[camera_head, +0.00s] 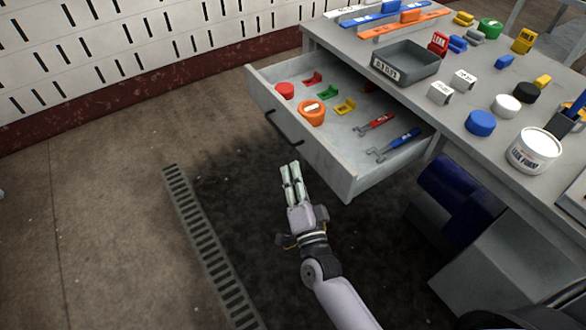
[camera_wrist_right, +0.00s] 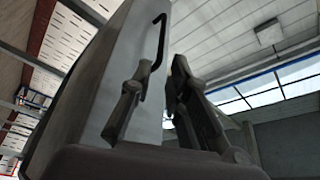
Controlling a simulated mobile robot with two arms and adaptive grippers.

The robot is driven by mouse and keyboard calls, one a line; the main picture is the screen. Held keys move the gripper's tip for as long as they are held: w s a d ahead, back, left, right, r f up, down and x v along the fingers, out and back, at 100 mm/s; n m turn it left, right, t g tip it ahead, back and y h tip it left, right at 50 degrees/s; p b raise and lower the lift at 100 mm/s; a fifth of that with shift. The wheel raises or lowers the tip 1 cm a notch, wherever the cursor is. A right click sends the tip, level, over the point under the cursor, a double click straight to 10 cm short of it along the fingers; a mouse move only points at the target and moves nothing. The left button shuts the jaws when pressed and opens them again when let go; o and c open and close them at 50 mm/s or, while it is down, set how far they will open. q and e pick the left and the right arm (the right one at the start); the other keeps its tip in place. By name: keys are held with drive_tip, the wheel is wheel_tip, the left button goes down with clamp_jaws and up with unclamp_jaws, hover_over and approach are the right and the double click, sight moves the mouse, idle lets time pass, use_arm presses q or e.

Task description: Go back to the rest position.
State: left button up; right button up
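My right gripper (camera_head: 290,168) hangs over the dark floor patch, in front of and just below the drawer's front. It is empty, with a narrow gap between its fingers. The wrist view also shows the gap between the two fingers (camera_wrist_right: 164,66). The grey drawer (camera_head: 365,180) is pulled out from the table. Its black handle (camera_head: 284,128) stands just beyond my fingertips in the head view. The handle also shows above the fingers in the wrist view (camera_wrist_right: 160,40); I cannot see any contact. My left gripper is in neither view.
The drawer holds an orange ring (camera_head: 311,117), a red cap (camera_head: 285,90), small coloured brackets and two tools. The tabletop (camera_head: 455,118) carries a grey tray (camera_head: 418,72), a white tub (camera_head: 534,152) and several coloured parts. A floor grating (camera_head: 205,240) lies left of my arm; open floor surrounds it.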

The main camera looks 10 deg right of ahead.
idle(0.3)
